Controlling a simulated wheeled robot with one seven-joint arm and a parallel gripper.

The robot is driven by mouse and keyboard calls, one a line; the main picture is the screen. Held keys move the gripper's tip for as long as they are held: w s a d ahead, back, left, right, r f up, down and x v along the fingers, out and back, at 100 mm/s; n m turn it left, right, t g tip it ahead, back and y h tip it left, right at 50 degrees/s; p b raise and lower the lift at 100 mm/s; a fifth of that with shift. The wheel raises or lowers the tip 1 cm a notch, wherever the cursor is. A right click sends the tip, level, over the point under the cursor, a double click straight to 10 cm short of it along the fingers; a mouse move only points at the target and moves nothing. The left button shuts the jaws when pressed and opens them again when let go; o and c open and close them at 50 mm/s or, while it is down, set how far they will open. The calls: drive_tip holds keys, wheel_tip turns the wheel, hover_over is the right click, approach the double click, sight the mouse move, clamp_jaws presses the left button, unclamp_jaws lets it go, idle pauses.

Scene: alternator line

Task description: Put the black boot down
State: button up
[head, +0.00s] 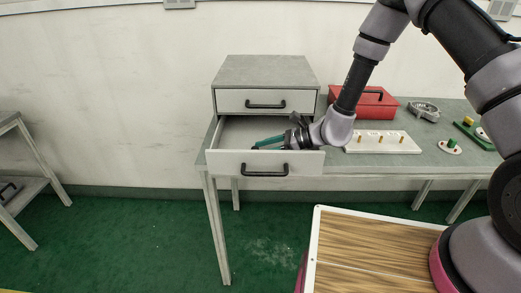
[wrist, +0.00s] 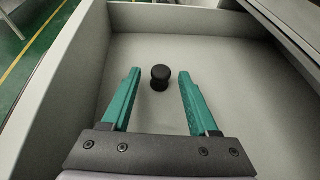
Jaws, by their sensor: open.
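The black boot (wrist: 160,77) is a small dark piece with a rounded top and a narrower waist. In the wrist view it stands on the floor of the open drawer (wrist: 240,85), between and slightly beyond the tips of my gripper (wrist: 157,75). My gripper's green fingers are spread apart, and I see a gap between each finger and the boot. In the head view my gripper (head: 254,146) reaches into the pulled-out lower drawer (head: 225,162) from the right. The boot cannot be made out in the head view.
A shut upper drawer (head: 235,100) sits above the open one. On the bench to the right are a red toolbox (head: 385,106), a white board with pegs (head: 405,146), a metal ring part (head: 424,109) and a green fixture (head: 470,130). The drawer walls surround my gripper closely.

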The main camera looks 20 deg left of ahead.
drive_tip(key=v, duration=1.1)
drive_tip(key=shift+d+r, duration=0.1)
drive_tip(key=shift+r, duration=0.05)
drive_tip(key=s+d+r+n+h, duration=0.15)
drive_tip(key=d+r+n, duration=0.35)
drive_tip(key=r, duration=0.5)
drive_tip(key=s+d+r+n+h, duration=0.1)
drive_tip(key=d+r+n+h, duration=0.2)
drive_tip(key=d+r, duration=0.55)
drive_tip(key=s+d+r+n+t+h, duration=0.2)
drive_tip(key=s+d+r+t+h, duration=0.1)
drive_tip(key=d+r, duration=0.5)
drive_tip(key=s+d+r+n+t+h, duration=0.2)
drive_tip(key=s+d+r+t+h, duration=0.2)
drive_tip(key=s+d+r, duration=0.3)
drive_tip(key=d+r+t, duration=0.1)
drive_tip(key=d, duration=0.2)
drive_tip(key=shift+d+r+n+t, duration=0.15)
drive_tip(key=shift+r+n+t, duration=0.15)
drive_tip(key=shift+r, duration=0.05)
